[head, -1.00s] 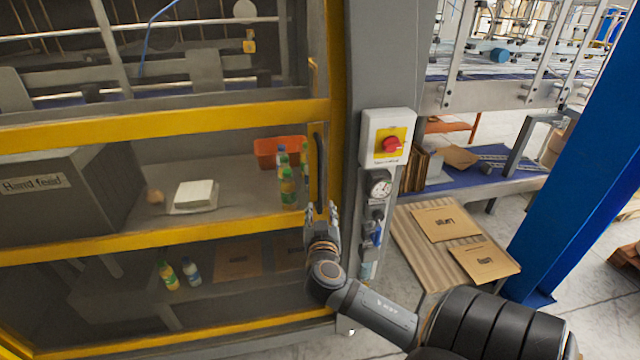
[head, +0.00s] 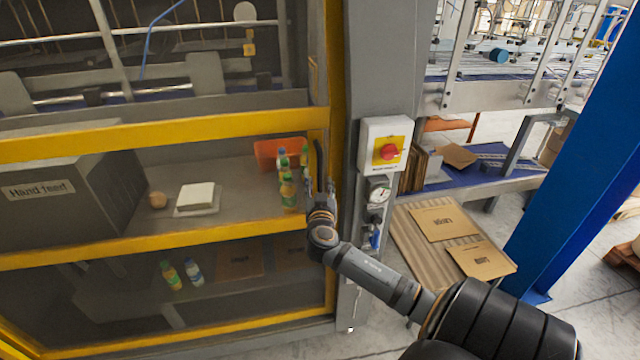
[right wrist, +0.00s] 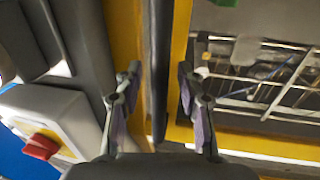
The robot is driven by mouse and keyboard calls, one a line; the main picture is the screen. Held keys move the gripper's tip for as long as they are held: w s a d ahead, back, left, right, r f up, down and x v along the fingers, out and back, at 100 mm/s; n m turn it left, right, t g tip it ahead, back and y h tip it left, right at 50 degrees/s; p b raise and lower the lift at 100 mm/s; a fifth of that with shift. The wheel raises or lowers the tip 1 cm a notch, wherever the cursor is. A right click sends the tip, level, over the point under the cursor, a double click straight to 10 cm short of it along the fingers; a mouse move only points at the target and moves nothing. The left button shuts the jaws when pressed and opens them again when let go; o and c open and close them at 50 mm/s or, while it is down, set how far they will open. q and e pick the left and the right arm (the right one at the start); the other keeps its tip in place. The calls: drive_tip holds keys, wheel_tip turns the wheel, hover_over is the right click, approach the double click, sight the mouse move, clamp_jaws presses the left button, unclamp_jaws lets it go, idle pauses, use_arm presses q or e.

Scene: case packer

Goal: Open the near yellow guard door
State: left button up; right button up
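The near guard door has a yellow frame (head: 170,134) around clear panels and looks shut against the grey post (head: 378,60). Its dark upright bar handle (head: 320,158) sits at the door's right edge. My right gripper (head: 320,188) is at the handle's lower part, fingers pointing up and forward. In the right wrist view my right gripper (right wrist: 158,95) is open. The dark handle (right wrist: 158,60) runs between its two fingers, with gaps visible on both sides. The yellow door frame (right wrist: 182,40) lies just right of it. My left gripper is not in view.
Bottles (head: 288,190) and a red bin (head: 270,154) stand behind the door. A blue column (head: 575,150) rises at the right.

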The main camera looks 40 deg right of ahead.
clamp_jaws()
drive_tip(key=shift+f, duration=0.15)
idle(0.4)
